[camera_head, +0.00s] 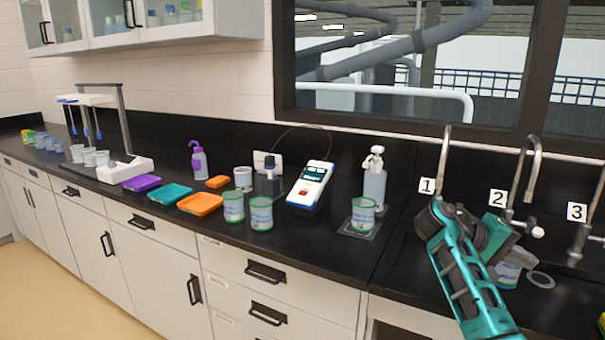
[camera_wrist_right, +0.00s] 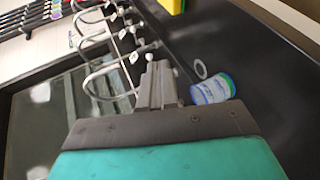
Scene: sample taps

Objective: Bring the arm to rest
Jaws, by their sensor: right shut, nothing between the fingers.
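My right arm, teal and dark grey, reaches up in front of the sink counter in the head view. Its right gripper (camera_wrist_right: 158,78) shows in the wrist view with the grey fingers together and nothing between them. In the head view the fingertips are hard to make out against the hand. The gripper is in the air near the taps, apart from the cup below. My left gripper is not in view.
Taps 1 (camera_head: 444,165), 2 (camera_head: 531,165) and 3 (camera_head: 585,232) stand along the back. A labelled cup (camera_wrist_right: 213,90) and a pale ring (camera_wrist_right: 200,69) lie near the hand. Lidded cups (camera_head: 261,214), a bottle (camera_head: 374,186) and a meter (camera_head: 311,183) stand left.

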